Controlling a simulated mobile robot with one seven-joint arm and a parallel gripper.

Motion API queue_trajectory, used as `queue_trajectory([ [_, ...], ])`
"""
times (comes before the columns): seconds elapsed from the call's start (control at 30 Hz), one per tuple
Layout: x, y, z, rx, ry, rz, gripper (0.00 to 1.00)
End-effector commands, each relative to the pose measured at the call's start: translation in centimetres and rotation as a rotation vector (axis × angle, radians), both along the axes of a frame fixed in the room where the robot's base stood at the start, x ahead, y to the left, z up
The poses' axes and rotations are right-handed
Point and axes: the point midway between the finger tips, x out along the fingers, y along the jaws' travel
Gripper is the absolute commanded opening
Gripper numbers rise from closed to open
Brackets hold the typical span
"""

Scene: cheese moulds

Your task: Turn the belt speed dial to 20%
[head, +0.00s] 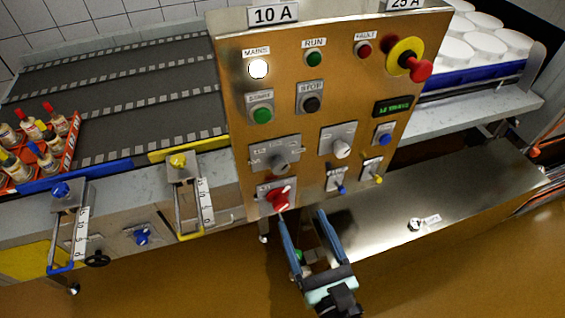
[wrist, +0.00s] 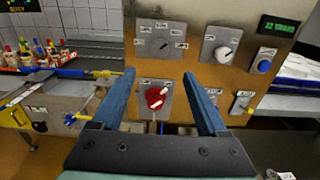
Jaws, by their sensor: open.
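The brass-coloured control panel (head: 350,80) carries several knobs, and their small labels are too blurred to tell which is the belt speed dial. A grey knob (head: 280,162) has several labels around it and also shows in the wrist view (wrist: 159,46). A pale knob (head: 341,148) on a steel plate sits to its right, also in the wrist view (wrist: 223,54). A red knob (head: 279,200) with a white mark is lowest, also in the wrist view (wrist: 155,98). My gripper (head: 301,213) is open and empty, in front of the panel's lower edge. In the wrist view the red knob appears between its fingers.
A red emergency button (head: 420,70) on yellow juts out at the panel's upper right. Blue (head: 340,190) and yellow (head: 378,179) levers sit low on the panel.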

Motion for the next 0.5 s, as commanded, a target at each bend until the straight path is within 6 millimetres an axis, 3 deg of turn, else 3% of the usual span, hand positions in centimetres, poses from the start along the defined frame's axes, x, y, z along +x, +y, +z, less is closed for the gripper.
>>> queue_trajectory([
  [0.5,9.0,3.0,0.2,-0.003,-0.004,0.002,0.76],
])
